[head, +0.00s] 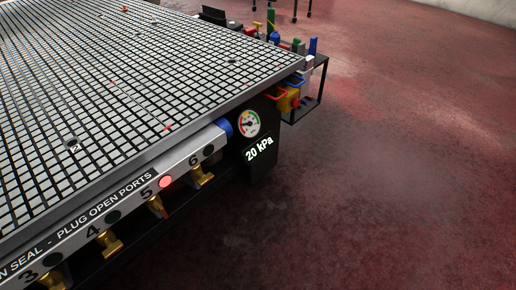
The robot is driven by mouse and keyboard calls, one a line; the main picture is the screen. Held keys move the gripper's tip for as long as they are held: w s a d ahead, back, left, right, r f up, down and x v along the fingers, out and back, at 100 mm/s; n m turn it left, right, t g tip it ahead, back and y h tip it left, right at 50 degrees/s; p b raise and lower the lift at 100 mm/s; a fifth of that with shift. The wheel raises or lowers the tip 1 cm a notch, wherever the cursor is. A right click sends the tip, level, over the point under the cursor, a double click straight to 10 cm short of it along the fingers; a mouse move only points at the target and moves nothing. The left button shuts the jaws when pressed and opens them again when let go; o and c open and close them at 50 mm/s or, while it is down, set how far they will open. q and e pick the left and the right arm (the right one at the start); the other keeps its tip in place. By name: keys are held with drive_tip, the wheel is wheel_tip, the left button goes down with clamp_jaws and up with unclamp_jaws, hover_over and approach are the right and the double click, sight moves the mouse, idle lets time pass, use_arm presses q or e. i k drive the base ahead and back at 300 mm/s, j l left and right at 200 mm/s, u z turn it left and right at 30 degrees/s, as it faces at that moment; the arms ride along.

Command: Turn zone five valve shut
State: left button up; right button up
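The zone five valve (156,207) is a brass-coloured valve under the label 5 on the front rail of the grid table (120,177). A lit red lamp (165,182) sits beside that label. The valve's handle is too small to tell its position for sure. Similar brass valves hang under label 4 (108,243) and label 6 (202,177); their lamps are dark. Another valve (53,280) is partly cut off at the lower left. Neither of my grippers is in view.
A round gauge (249,123) and a 20 kPa display (259,148) hang at the table's corner. Beyond it, a black-framed side rack (316,91) holds coloured tools and bottles. The red floor (400,190) on the right is clear.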

sight(160, 209)
drive_tip(key=u, duration=0.95)
